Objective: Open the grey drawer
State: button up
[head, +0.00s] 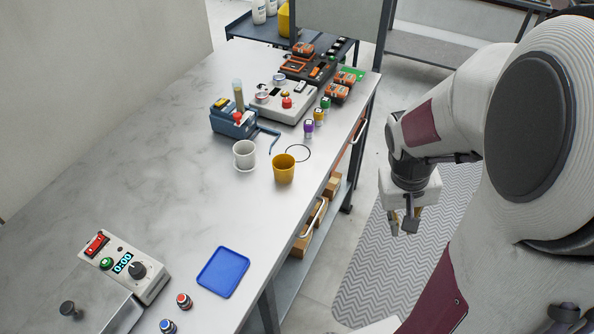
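Neither shows as clearly pulled out. My gripper (403,227) hangs pointing down over the floor to the right of the table, apart from both handles. It appears empty, but its fingers are too small to tell whether they are open or shut.
The worktable (170,190) carries a white cup (244,154), a yellow cup (283,168), a blue tray (223,272) and a timer box (125,268). Devices and small containers crowd its far end. Brown boxes (301,246) sit on the lower shelf. Floor beside the table is clear.

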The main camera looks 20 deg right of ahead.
jog(key=w+d+f+t+y, duration=0.15)
jog(key=d+f, duration=0.25)
jog(key=f, duration=0.5)
jog(key=w+d+f+m+t, duration=0.1)
jog(key=w+d+f, duration=0.25)
jog(key=f, duration=0.45)
jog(key=w+d+f+t, duration=0.1)
jog(key=w+d+f, duration=0.1)
jog(key=d+f, duration=0.5)
jog(key=w+a+f+m+t+y, duration=0.1)
jog(key=w+a+f+t+y, duration=0.15)
jog(key=a, duration=0.35)
jog(key=w+a+f+m+t+y, duration=0.1)
jog(key=w+a+f+y, duration=0.15)
jog(key=a+f, duration=0.2)
jog(key=w+a+r+m+t+y, duration=0.2)
jog(key=a+r+t+y, duration=0.2)
jog(key=a+r, duration=0.5)
notch_tip(320, 180, up, 4)
jog(key=y, duration=0.2)
jog(key=shift+w+f+y, duration=0.2)
jog(key=shift+w+y, duration=0.15)
jog(key=shift+w, duration=0.05)
jog(key=shift+w+a, duration=0.1)
